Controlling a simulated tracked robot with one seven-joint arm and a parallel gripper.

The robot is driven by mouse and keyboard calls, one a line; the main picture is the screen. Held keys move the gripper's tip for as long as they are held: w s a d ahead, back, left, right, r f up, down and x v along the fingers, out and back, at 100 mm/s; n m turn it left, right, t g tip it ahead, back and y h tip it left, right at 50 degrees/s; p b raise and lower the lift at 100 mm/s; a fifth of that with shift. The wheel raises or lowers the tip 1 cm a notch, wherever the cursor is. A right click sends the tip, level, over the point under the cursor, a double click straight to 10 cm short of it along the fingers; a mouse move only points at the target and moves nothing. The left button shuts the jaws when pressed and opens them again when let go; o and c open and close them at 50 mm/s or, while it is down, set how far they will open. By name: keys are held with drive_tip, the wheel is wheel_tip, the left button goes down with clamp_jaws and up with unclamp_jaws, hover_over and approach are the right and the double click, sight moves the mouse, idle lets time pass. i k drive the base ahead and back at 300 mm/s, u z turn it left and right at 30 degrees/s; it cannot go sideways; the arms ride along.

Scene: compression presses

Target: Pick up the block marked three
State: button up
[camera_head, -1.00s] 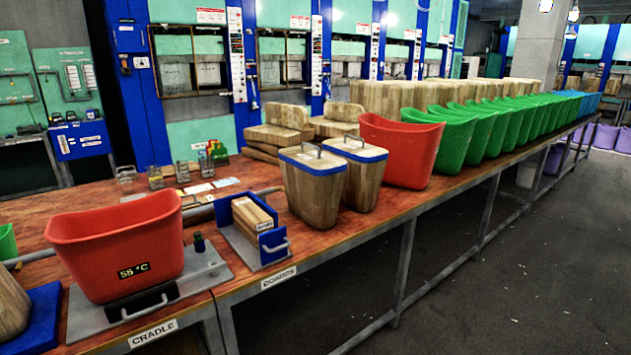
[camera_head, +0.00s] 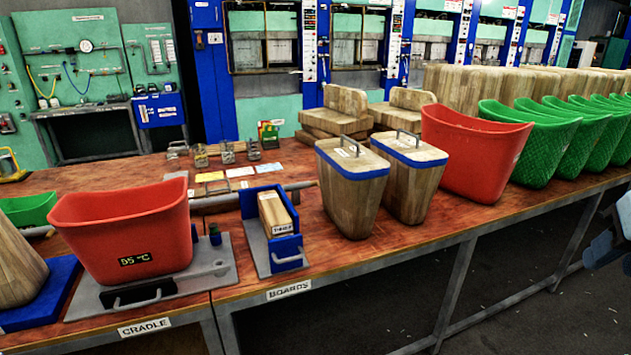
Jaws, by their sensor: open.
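A pale wooden block (camera_head: 272,211) stands in a blue holder (camera_head: 287,250) on a grey plate marked BOARDS, left of the middle of the table. A small white label on its near end seems to read THREE, but it is too small to be sure. A blue and grey part of my gripper (camera_head: 604,246) shows at the right edge, beyond the table's front edge and far from the block. It is open, and I see nothing in it. Most of it is cut off by the frame.
A red bin (camera_head: 125,230) showing 55 °C stands on the CRADLE plate left of the holder. Two blue-rimmed wooden forms (camera_head: 350,190) stand close to its right, then another red bin (camera_head: 470,150) and green bins (camera_head: 530,140).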

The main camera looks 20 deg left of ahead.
sight(353, 179)
drive_tip(key=u, duration=0.45)
drive_tip(key=i, duration=1)
drive_tip(key=u, duration=0.7)
drive_tip(key=i, duration=0.4)
drive_tip(key=u, duration=0.2)
drive_tip(key=k, duration=0.85)
drive_tip(key=u, duration=0.2)
drive_tip(key=i, duration=0.85)
drive_tip(key=z, duration=0.15)
